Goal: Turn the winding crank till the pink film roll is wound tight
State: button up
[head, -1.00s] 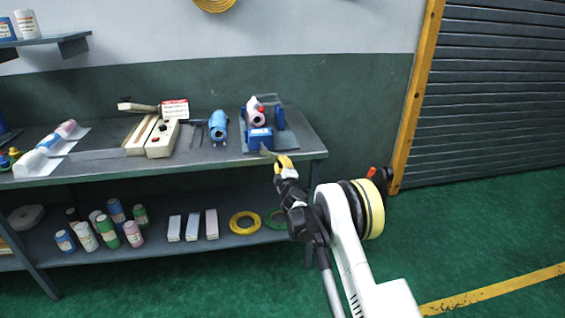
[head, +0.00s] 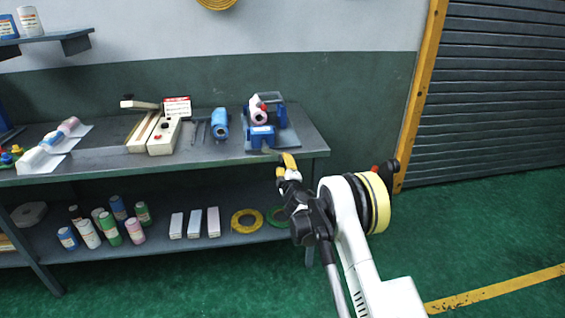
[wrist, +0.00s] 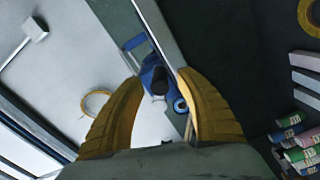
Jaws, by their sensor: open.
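The blue film winder (head: 262,137) stands on a grey plate at the right end of the bench's top. My gripper (head: 287,160) is just in front of the bench edge, below and right of the winder. In the wrist view my gripper (wrist: 158,80) has its two yellow fingers wide apart, with nothing visibly held. Beyond and between the fingertips show the blue winder (wrist: 150,66) and a dark round knob (wrist: 159,83), possibly the crank's handle. I cannot make out the crank's arm.
A cream sealer-like box (head: 164,138) stands further left. Several bottles, white boxes and a yellow ring (head: 245,213) are on the lower shelf. The green floor at right is clear.

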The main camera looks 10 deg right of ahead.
jog(key=s, duration=0.9)
jog(key=shift+s+d, duration=0.2)
jog(key=shift+s, duration=0.15)
jog(key=shift+r, duration=0.1)
